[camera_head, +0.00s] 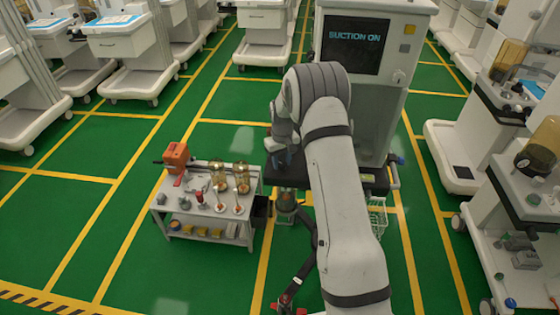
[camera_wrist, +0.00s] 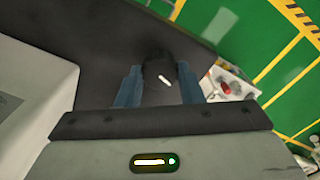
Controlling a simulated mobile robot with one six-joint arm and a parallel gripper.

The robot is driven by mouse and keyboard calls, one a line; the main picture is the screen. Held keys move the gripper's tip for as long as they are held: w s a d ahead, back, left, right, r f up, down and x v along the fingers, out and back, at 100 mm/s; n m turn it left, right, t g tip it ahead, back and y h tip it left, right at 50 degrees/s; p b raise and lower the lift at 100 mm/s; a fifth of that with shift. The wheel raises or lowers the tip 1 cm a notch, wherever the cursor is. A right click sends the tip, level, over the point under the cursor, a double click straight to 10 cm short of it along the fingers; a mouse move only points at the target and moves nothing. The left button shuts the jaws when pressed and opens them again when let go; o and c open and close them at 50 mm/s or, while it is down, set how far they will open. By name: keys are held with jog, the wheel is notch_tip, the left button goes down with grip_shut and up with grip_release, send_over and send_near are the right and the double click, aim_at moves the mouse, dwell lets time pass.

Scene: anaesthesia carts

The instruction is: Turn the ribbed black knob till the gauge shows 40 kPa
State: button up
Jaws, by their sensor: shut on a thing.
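The black knob (camera_wrist: 158,66) with a short white mark on its face sits between the two blue fingers of my gripper (camera_wrist: 160,88) in the wrist view. My gripper is shut on the knob's sides. The knob's ribs are too dark to make out. In the head view my gripper (camera_head: 284,156) is low at the front left of the tall pale cart (camera_head: 390,110), by its black shelf (camera_head: 374,178); the knob is hidden there. The cart's screen (camera_head: 357,45) reads "SUCTION ON". No gauge reading shows in either view.
A low grey side table (camera_head: 200,218) with an orange box (camera_head: 176,157), amber jars (camera_head: 242,177) and small items stands close on the left. A jar (camera_head: 286,201) hangs below the shelf. More carts stand on the right and behind. Green floor is open at the lower left.

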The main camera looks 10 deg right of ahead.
jog(key=shift+a, duration=0.25)
jog(key=shift+c, duration=0.4)
jog(key=shift+d, duration=0.25)
jog(key=shift+f+m+b, duration=0.15)
jog(key=shift+m+b, duration=0.95)
jog(key=shift+b, duration=0.05)
jog(key=m+b, duration=0.3)
jog(key=m, duration=0.1)
jog(key=shift+m, duration=0.3)
jog(key=shift+r+m, duration=0.25)
jog(key=shift+m, duration=0.05)
jog(key=o, duration=1)
jog(key=shift+c, duration=0.2)
